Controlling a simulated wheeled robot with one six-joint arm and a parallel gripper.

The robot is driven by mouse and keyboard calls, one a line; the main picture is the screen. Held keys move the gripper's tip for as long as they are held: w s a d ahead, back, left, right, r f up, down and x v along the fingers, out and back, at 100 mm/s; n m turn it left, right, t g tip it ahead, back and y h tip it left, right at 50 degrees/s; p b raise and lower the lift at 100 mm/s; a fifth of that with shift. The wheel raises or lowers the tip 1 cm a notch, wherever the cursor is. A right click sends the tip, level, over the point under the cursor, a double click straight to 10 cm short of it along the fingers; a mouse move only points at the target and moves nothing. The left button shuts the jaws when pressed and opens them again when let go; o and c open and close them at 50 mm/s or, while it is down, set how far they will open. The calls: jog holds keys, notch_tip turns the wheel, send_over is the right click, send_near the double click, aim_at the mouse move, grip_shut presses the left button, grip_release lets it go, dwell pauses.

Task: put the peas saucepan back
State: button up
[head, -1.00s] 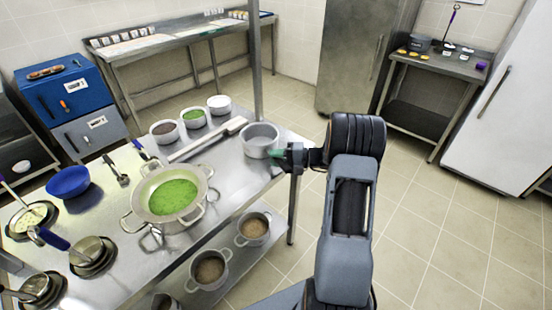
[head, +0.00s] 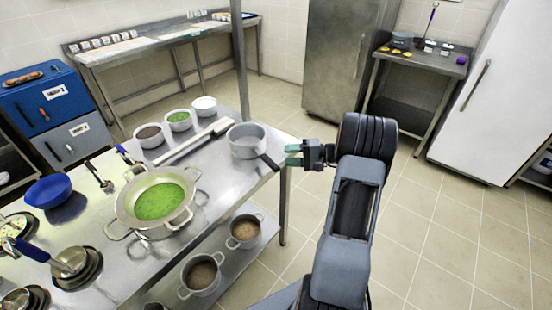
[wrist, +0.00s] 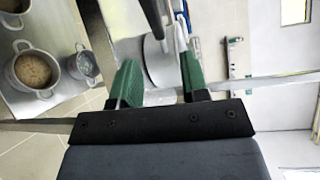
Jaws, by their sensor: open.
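A grey saucepan (head: 246,142) with a dark handle (head: 269,160) stands at the far right corner of the steel table (head: 205,172). It looks empty, and its handle points toward the right edge. My gripper (head: 293,155) has green fingertips and is open and empty, just right of the saucepan and apart from it. In the wrist view my gripper (wrist: 158,80) is spread, with the pale saucepan (wrist: 157,65) and dark handle (wrist: 150,18) beyond the fingers. A wide pot (head: 135,207) of green peas (head: 159,201) stands on the table.
Small containers, one with green contents (head: 180,120), stand behind a long utensil (head: 196,142). A blue bowl (head: 50,189) is at the left. Pots (head: 245,231) sit on the lower shelf. A side table (head: 425,62) stands at the back right. The floor at right is clear.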

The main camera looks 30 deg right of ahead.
jog(key=shift+v, duration=1.55)
jog(key=s+a+f+m+g+h, duration=0.2)
jog(key=s+f+m+g, duration=0.15)
jog(key=f, duration=0.25)
jog(key=s+a+r+n+g+h, duration=0.2)
jog(key=s+a+n+g+h, duration=0.15)
jog(key=s+a+h, duration=0.2)
jog(key=s+a+r+n+t+h+p, duration=0.2)
jog(key=s+a+r+n+h, duration=0.4)
jog(key=a+r, duration=0.6)
jog(key=shift+s+a+r+n+h+p, duration=0.2)
jog(key=shift+s+a+n+h+p, duration=0.2)
jog(key=shift+s+n, duration=0.7)
jog(key=shift+w+a, duration=0.1)
